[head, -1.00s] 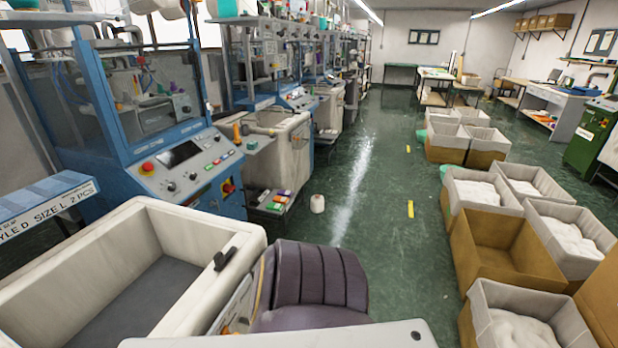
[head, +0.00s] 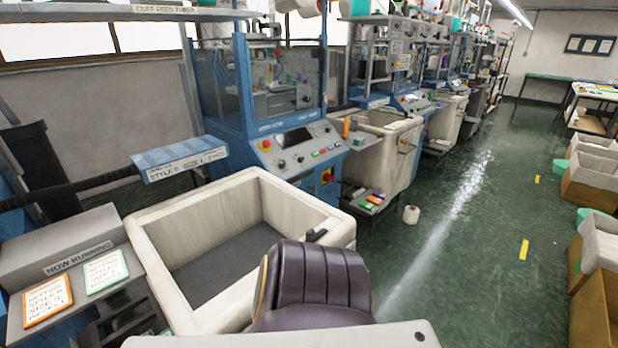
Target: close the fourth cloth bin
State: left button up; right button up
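A row of knitting machines runs away along the left, with pale cloth bins at their fronts. The nearest cloth bin (head: 158,265) is large, open-topped and empty, with a grey floor and a dark handle (head: 316,236) on its right side. A second pale bin (head: 392,165) stands at the following machine, and a third (head: 445,125) is beyond it. A darker, small shape (head: 474,105) farther along may be another bin; I cannot tell which is the fourth or whether it is open. Neither of my grippers is in view.
A white cone of yarn (head: 411,215) stands on the floor beside the second bin. Cardboard boxes (head: 592,180) line the right edge. The green floor aisle (head: 460,250) between is clear. A panel with cards (head: 105,270) is at lower left.

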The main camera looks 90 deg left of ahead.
aim_at(202, 250)
jog(key=l+u, duration=0.15)
jog(key=u, duration=1.5)
jog(key=j+u, duration=0.1)
jog(key=u, duration=0.3)
jog(key=i+u, duration=0.15)
jog(key=u, duration=0.25)
jog(key=i+j+u, duration=0.1)
jog(key=u, duration=0.3)
